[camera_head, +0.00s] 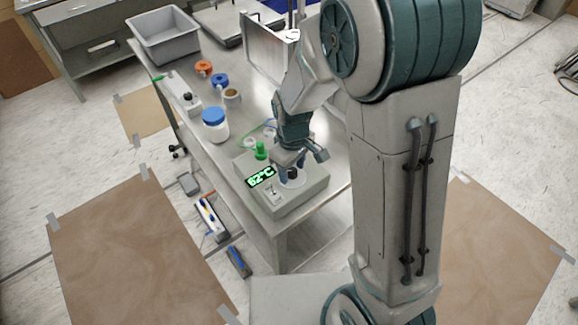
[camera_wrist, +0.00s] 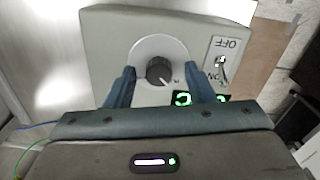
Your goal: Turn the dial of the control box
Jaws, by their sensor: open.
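The control box (camera_head: 296,199) is a pale grey box at the near end of the metal table, with a green lit display (camera_head: 260,177) reading 62°C. Its dial (camera_wrist: 159,71) is a dark round knob with a light pointer line, on a pale disc, seen in the wrist view. My gripper (camera_wrist: 158,77) is over the box with its two blue fingers apart, one on each side of the dial. I cannot tell whether the fingers touch the dial. In the head view my gripper (camera_head: 291,168) partly covers the dial area. An on/off toggle switch (camera_wrist: 221,62) sits beside the dial.
On the table (camera_head: 315,213) stand a white jar with a blue lid (camera_head: 214,124), small orange and blue items, a small grey box (camera_head: 183,97) and a grey bin (camera_head: 166,40). A metal panel (camera_head: 269,52) stands behind my arm. Tools lie on the floor to the left.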

